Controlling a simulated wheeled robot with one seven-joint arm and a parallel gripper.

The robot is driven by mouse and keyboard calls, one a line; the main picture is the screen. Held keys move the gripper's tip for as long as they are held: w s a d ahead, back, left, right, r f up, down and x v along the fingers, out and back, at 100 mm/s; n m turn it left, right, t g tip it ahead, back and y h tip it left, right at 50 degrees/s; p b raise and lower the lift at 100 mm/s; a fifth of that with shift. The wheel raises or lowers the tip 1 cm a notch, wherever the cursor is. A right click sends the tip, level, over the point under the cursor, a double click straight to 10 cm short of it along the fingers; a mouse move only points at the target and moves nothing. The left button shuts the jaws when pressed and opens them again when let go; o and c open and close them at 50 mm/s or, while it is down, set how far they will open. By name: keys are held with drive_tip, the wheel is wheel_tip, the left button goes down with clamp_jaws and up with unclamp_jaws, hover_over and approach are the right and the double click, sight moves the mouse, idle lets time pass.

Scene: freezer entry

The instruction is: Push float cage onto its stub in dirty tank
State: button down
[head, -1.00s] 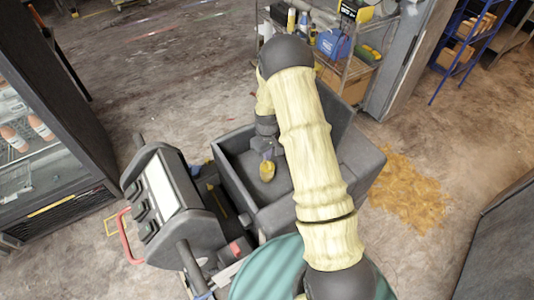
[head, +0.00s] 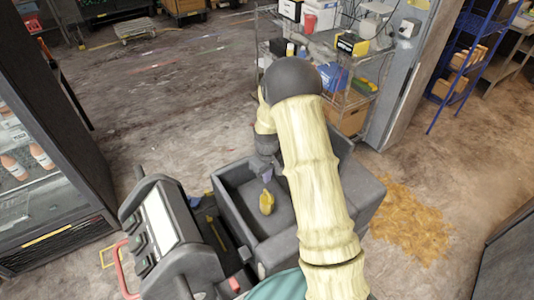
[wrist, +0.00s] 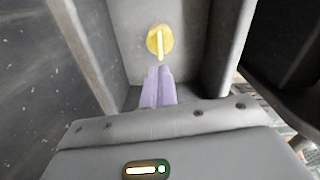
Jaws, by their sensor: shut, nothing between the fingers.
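The float cage, a small yellow rounded piece (head: 267,203), is inside the grey open-topped dirty tank (head: 284,219). In the wrist view the yellow piece (wrist: 160,42) shows as a disc with a pale upright bar, against a grey surface between the tank walls. My gripper (head: 267,178) points down into the tank, just above the yellow piece in the head view. In the wrist view its lavender fingers (wrist: 158,72) are together and empty, with their tips just below the disc. I cannot tell whether they touch it. The stub cannot be made out.
The machine's control console (head: 160,218) with a red handle stands left of the tank. A glass-door cabinet (head: 28,170) is at far left. A wire shelf (head: 345,80) and blue rack (head: 465,50) stand behind. A yellow-brown spill (head: 412,218) lies on the floor at right.

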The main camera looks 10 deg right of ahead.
wheel_tip(320, 180, up, 14)
drive_tip(key=b, duration=0.3)
drive_tip(key=shift+f, duration=0.25)
drive_tip(key=shift+s, duration=0.1)
drive_tip(key=s+r+m+t, duration=0.1)
drive_tip(key=s+m, duration=0.4)
drive_tip(key=s, duration=1.5)
drive_tip(key=shift+s+t, duration=0.4)
drive_tip(key=shift+t, duration=0.3)
drive_tip(key=shift+s, duration=0.1)
